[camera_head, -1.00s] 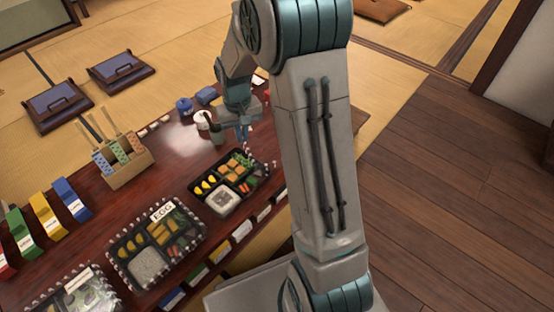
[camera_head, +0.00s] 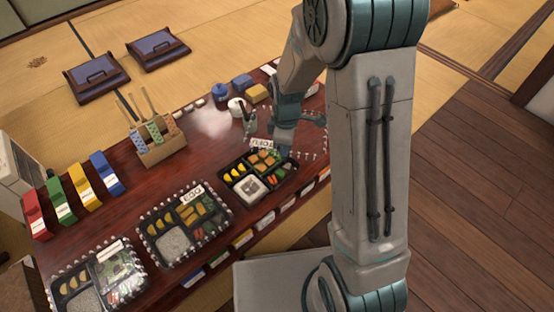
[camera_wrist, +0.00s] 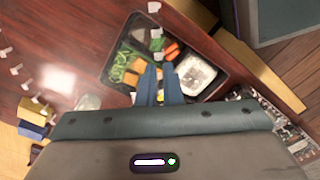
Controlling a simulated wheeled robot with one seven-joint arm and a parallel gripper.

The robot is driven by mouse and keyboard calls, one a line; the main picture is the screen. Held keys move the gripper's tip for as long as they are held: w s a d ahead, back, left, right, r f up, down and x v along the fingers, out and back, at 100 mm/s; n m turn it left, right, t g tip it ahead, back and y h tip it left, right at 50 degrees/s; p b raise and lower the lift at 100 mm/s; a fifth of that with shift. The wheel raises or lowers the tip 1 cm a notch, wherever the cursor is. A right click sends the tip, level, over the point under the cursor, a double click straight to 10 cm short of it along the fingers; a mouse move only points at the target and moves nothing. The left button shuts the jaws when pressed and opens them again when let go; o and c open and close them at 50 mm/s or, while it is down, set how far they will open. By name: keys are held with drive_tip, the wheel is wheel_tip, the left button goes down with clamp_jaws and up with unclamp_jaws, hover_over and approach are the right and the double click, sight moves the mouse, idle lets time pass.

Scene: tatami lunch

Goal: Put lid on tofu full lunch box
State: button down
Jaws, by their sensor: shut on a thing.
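The open black lunch box (camera_head: 233,180) stands on the table with tofu (camera_head: 249,188), yellow pieces, greens and carrot in its compartments. In the wrist view the tofu (camera_wrist: 194,74) shows to the right of my fingers. My gripper (camera_head: 284,152) is over the back right part of this box, fingers pointing down and close together. It is shut on a clear lid with white edge marks (camera_head: 311,155) and a white label (camera_head: 262,143) that seems to read TOFU. The lid is hard to see; it appears raised and offset to the back right. My fingers (camera_wrist: 160,80) overlap the box in the wrist view.
A lidded box labelled EGG (camera_head: 191,193) and another lidded box (camera_head: 110,252) stand to the left. Bare table lies behind the boxes.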

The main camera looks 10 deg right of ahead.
drive_tip(key=shift+s+a+f+n+b, duration=0.5)
drive_tip(key=shift+s+f+n, duration=0.3)
drive_tip(key=shift+f+n, duration=0.7)
drive_tip(key=shift+s+a+f+n+b, duration=0.55)
drive_tip(key=shift+s+f+n, duration=0.35)
drive_tip(key=shift+n, duration=1.05)
drive_tip(key=shift+s+a+f+n+b, duration=0.35)
drive_tip(key=shift+s+f+n+b, duration=0.35)
drive_tip(key=shift+f+n, duration=0.8)
drive_tip(key=shift+d+r+n, duration=0.15)
drive_tip(key=shift+n, duration=0.1)
drive_tip(key=shift+f+b, duration=0.9)
drive_tip(key=shift+f, duration=0.2)
drive_tip(key=c, duration=0.9)
unclamp_jaws()
drive_tip(key=shift+c, duration=0.2)
drive_tip(key=shift+r, duration=0.1)
